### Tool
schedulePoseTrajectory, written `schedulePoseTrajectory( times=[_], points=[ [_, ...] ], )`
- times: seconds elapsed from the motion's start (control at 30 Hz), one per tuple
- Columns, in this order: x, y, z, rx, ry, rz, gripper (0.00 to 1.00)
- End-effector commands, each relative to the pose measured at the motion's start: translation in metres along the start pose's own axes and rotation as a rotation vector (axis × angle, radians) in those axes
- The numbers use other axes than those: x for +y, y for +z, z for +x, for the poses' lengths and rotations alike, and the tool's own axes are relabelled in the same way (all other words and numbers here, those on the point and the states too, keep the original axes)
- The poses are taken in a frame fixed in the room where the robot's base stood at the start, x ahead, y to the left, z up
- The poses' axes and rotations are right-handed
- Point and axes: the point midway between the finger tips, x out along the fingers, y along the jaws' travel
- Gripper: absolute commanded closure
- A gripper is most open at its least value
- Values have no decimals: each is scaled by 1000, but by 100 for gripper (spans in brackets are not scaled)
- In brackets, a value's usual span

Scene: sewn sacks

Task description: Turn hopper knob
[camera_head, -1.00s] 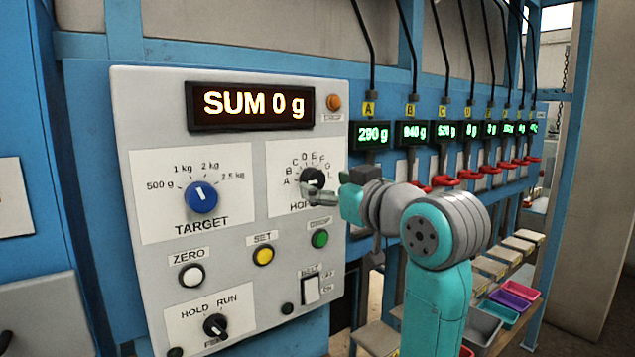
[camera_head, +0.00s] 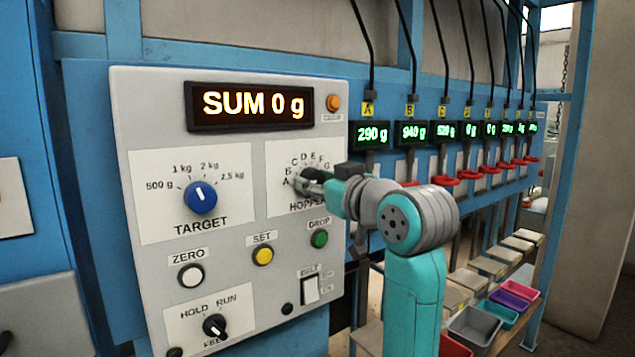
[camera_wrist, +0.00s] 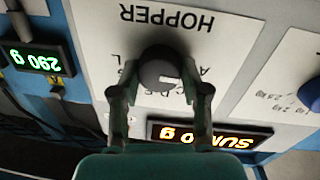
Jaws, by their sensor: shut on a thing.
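The hopper knob is a round dark knob on a white plate lettered around it, on the grey control panel (camera_head: 230,285). In the wrist view the hopper knob (camera_wrist: 160,70) sits between my two fingers, with a small pale mark on its face. My gripper (camera_wrist: 160,88) is shut on it, one finger on each side. In the head view my gripper (camera_head: 312,185) reaches the plate from the right and hides most of the knob, so its pointer setting cannot be read there.
The blue target knob (camera_head: 201,197) is left of the hopper plate. The yellow set button (camera_head: 263,255) and green drop button (camera_head: 320,239) are below. The display (camera_head: 252,105) above reads SUM 0 g. A row of hopper readouts (camera_head: 372,135) runs to the right.

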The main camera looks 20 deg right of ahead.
Motion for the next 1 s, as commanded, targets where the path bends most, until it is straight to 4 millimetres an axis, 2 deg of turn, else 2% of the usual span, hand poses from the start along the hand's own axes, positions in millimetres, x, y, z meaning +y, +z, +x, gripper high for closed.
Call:
schedulePoseTrajectory(
  times=[0.17,0.53,0.97,1.0],
  points=[
    [0,0,0,-6,-2,74,89],
    [0,0,0,-30,-6,391,89],
    [0,0,0,-34,-6,436,89],
    [0,0,0,-34,-6,435,44]
  ],
)
